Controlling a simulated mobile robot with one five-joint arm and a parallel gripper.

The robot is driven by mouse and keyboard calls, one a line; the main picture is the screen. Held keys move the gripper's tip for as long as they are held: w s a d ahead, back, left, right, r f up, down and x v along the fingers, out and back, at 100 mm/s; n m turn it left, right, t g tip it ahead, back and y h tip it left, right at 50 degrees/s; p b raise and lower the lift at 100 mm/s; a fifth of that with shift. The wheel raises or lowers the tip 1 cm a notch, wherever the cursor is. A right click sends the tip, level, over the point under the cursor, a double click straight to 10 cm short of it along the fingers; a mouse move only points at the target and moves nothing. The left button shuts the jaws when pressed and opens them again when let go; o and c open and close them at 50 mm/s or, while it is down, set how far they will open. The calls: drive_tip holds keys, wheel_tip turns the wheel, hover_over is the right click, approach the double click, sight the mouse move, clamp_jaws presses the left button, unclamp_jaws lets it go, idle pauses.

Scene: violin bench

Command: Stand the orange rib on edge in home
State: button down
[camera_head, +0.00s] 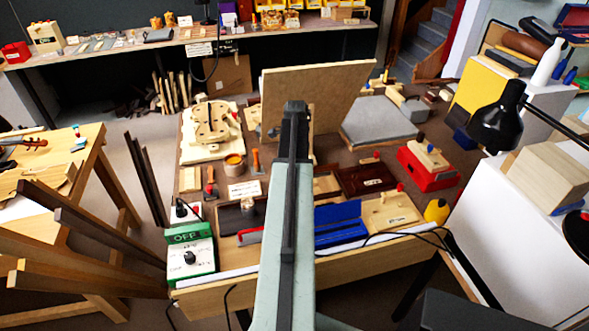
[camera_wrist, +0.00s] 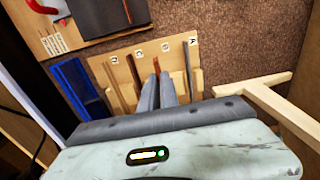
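In the wrist view a pale wooden board (camera_wrist: 145,62) has several long slots or strips, each with a small letter label at its far end. A thin orange-brown strip (camera_wrist: 156,65) shows just past my fingertips, in line with one label. I cannot tell whether it is the orange rib, or whether it is in my fingers or below them. A greyer strip (camera_wrist: 187,70) stands at the board's right side. My gripper (camera_wrist: 160,82) points over the board with its grey fingers close together.
A blue tray (camera_wrist: 72,88) lies left of the slotted board, and a dark box (camera_wrist: 108,14) lies beyond it. In the head view a large upright panel (camera_head: 318,95) stands behind my arm. A green-and-white box (camera_head: 190,250) and a red box (camera_head: 427,168) are on the bench.

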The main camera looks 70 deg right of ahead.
drive_tip(key=shift+a+f+b, duration=0.1)
drive_tip(key=shift+f+b, duration=4.3)
drive_tip(key=c, duration=1.5)
unclamp_jaws()
drive_tip(key=shift+c, duration=0.2)
drive_tip(key=shift+r, duration=0.1)
wheel_tip(320, 180, up, 8)
drive_tip(key=p, duration=0.8)
